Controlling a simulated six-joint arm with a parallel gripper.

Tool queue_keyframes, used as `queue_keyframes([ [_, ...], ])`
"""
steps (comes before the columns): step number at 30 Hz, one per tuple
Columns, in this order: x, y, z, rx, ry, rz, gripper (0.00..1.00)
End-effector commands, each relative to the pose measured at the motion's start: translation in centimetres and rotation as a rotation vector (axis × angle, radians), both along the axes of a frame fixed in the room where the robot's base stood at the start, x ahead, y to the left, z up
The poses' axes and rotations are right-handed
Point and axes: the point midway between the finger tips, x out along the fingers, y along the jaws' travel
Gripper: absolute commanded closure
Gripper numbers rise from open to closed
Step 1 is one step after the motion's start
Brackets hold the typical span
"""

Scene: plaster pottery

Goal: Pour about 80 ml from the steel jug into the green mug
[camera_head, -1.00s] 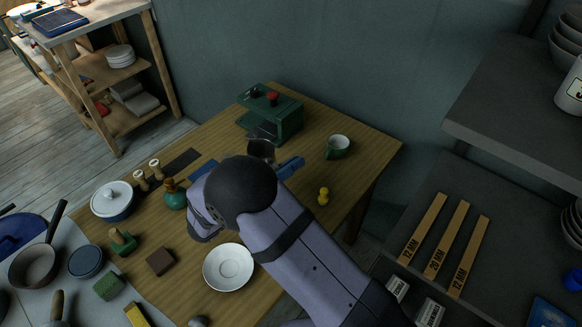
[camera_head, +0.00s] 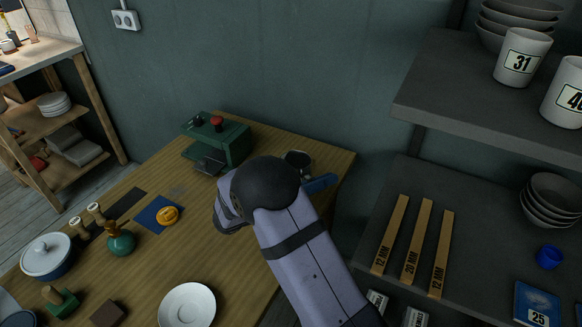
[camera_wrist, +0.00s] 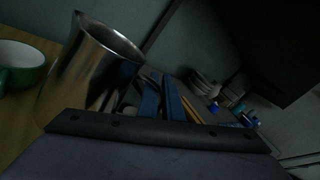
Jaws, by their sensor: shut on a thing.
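The steel jug (camera_wrist: 92,68) fills the left middle of the wrist view, its open mouth showing; its dark top (camera_head: 298,159) shows past my wrist in the head view. My gripper (camera_wrist: 163,97) is shut on the jug at its side, with the blue fingers beside the jug wall; the exact grip spot is unclear. The green mug (camera_wrist: 20,72), white inside, stands at the left edge of the wrist view, close to the jug and apparently apart from it. In the head view my arm hides the mug. The liquid inside the jug cannot be seen.
A green machine (camera_head: 217,142) with a red knob stands at the table's back. A white saucer (camera_head: 187,306) sits at the front. Grey shelves (camera_head: 480,90) stand close on the right.

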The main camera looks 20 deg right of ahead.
Motion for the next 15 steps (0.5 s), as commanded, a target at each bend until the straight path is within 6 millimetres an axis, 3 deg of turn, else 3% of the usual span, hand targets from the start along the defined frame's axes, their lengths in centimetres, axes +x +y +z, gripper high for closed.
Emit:
queue_keyframes([
  [6, -2.2, -7.0, -1.2, -0.002, -0.003, -0.149, 1.00],
  [15, -5.5, -16.4, -1.1, -0.004, -0.002, -0.262, 1.00],
])
